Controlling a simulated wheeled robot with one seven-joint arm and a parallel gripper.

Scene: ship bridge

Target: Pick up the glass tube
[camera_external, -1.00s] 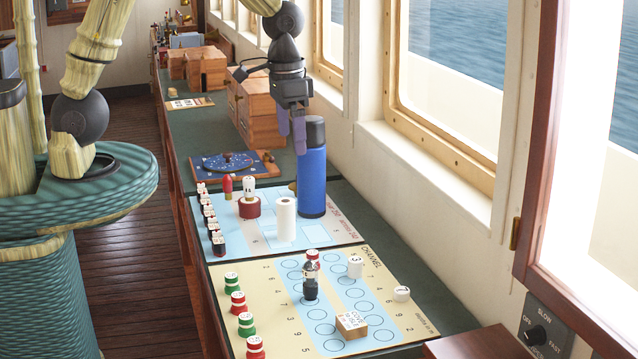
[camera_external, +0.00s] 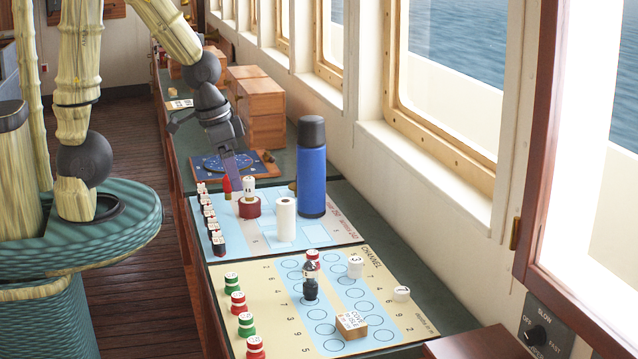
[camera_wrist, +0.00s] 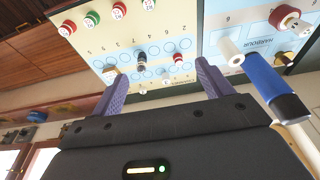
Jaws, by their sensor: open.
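I cannot make out the glass tube with certainty. A small dark-based piece with a pale, possibly clear upper part (camera_external: 309,283) stands upright on the yellow-and-blue CHANNEL board; it also shows in the wrist view (camera_wrist: 141,62). A plain white cylinder (camera_external: 286,220) stands upright on the blue board behind; it also shows in the wrist view (camera_wrist: 231,52). My gripper (camera_external: 238,184) is at the far left part of the blue board, left of the blue flask, its fingers partly behind game pieces. In the wrist view my gripper (camera_wrist: 163,80) has its purple fingers wide apart, with nothing between them.
A tall blue flask (camera_external: 312,180) with a black cap stands right of the white cylinder. A dark red base (camera_external: 249,208) carries a white figure. Several red and green pieces line the CHANNEL board's left edge. A wooden block (camera_external: 351,325) lies in front. Wooden boxes (camera_external: 262,110) stand behind.

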